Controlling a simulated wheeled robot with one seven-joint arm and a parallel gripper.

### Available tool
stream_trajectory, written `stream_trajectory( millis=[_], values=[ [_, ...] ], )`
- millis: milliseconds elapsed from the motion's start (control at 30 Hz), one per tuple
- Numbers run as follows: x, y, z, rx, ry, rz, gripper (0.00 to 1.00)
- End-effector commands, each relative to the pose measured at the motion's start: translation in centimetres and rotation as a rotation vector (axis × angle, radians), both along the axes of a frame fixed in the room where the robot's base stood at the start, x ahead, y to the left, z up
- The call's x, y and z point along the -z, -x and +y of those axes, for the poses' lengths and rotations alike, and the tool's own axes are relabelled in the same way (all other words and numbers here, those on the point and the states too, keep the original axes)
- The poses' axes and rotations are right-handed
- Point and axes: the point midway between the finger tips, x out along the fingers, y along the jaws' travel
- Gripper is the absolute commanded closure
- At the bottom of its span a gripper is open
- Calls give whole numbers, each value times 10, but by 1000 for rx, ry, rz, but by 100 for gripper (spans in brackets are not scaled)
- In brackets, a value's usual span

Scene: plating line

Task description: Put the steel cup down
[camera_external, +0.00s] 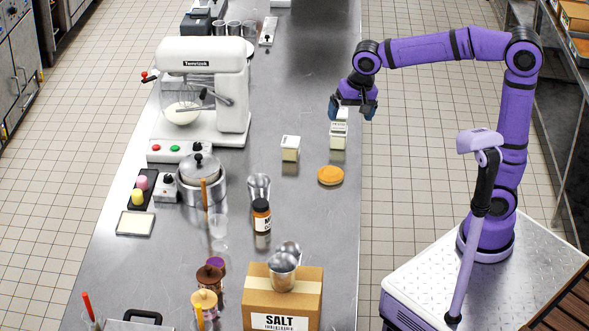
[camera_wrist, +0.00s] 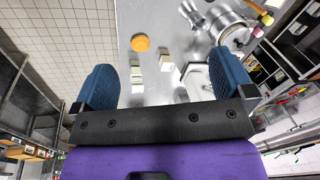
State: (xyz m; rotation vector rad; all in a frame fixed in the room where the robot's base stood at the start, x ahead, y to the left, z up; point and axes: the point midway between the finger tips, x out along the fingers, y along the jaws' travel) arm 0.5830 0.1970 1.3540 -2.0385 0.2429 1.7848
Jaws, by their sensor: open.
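My gripper (camera_external: 352,108) is open, with nothing seen between its fingers, near the right edge of the steel counter. In the wrist view, its two blue fingers stand wide apart around my gripper's empty middle (camera_wrist: 153,82). Several steel cups show, and I cannot tell which one the task means. A steel cup (camera_external: 283,274) stands on the salt box at the front, with another cup rim behind it. Another steel cup (camera_external: 259,186) stands mid-counter, left of the orange disc. More steel cups (camera_external: 234,28) stand in a row at the far end. All are apart from my gripper.
White cartons (camera_external: 338,137) stand just below my gripper, and another carton (camera_external: 290,148) is to their left. An orange disc (camera_external: 330,175) lies nearby. A mixer (camera_external: 203,90), a lidded pot (camera_external: 201,180), a brown bottle (camera_external: 261,216) and the salt box (camera_external: 262,298) occupy the left and front.

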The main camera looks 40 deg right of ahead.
Motion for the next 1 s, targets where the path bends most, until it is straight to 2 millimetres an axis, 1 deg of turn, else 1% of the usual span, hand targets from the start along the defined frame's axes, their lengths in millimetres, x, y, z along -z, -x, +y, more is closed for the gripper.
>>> stream_trajectory(
  millis=[33, 67, 100, 167, 200, 267, 300, 400, 500, 600, 733, 833, 1000],
  values=[
    [-5, 4, -29, -13, -1, -26, 0],
    [-7, 7, -45, -28, 1, -40, 0],
    [-8, 11, -64, -50, 7, -59, 0],
    [-10, 20, -93, -81, 17, -90, 0],
    [-10, 27, -111, -103, 25, -111, 0],
    [-9, 39, -136, -133, 41, -141, 0],
    [-7, 47, -152, -153, 54, -160, 0],
    [-1, 71, -189, -204, 91, -209, 0],
    [8, 96, -219, -252, 137, -252, 0],
    [18, 119, -241, -297, 184, -285, 0],
    [30, 141, -258, -341, 233, -311, 0],
    [36, 150, -264, -361, 256, -321, 0],
    [38, 153, -266, -373, 266, -325, 0]
  ],
)
